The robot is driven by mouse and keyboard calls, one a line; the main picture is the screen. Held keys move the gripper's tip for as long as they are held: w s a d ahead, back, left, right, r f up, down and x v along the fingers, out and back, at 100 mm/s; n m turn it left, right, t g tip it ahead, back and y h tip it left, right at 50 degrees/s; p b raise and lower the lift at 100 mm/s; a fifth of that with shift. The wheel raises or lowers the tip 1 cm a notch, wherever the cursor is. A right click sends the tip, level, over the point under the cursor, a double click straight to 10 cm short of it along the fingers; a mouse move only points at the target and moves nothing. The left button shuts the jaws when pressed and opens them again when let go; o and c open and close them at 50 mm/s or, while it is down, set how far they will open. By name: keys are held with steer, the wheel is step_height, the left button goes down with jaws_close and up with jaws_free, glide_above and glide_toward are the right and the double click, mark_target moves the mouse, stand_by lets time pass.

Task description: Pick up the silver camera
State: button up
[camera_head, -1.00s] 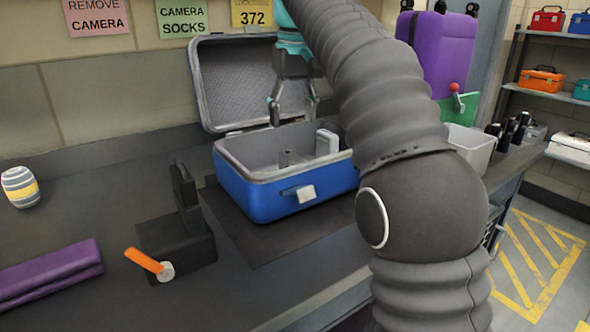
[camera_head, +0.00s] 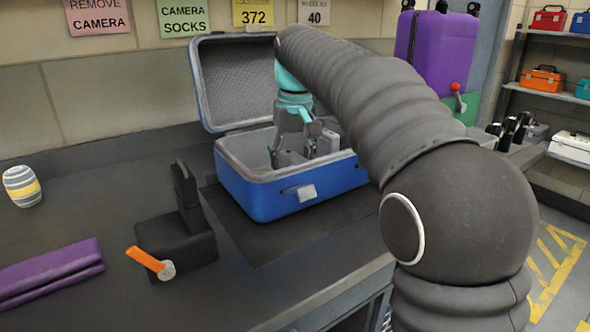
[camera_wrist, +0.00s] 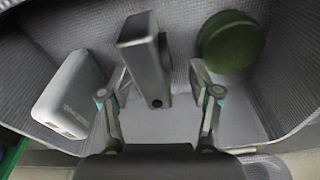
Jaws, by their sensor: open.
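A blue hard case (camera_head: 262,199) stands open on the counter, with its grey-lined lid raised behind it. My gripper (camera_head: 293,157) reaches down inside the case. In the wrist view my gripper (camera_wrist: 158,92) is open, with one finger on each side of a grey metallic boxy thing (camera_wrist: 143,58), which looks like the silver camera. It stands between the fingers, and I cannot tell whether either finger touches it. In the head view the gripper and the case's front wall hide most of the contents.
In the case, a pale grey rounded box (camera_wrist: 70,97) lies left of the fingers and a dark green round thing (camera_wrist: 231,42) lies right.

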mark_target(292, 158)
steer(key=shift+f, duration=0.35)
steer(key=c, duration=0.9)
steer(key=shift+r, duration=0.1)
steer(key=shift+r, duration=4.9)
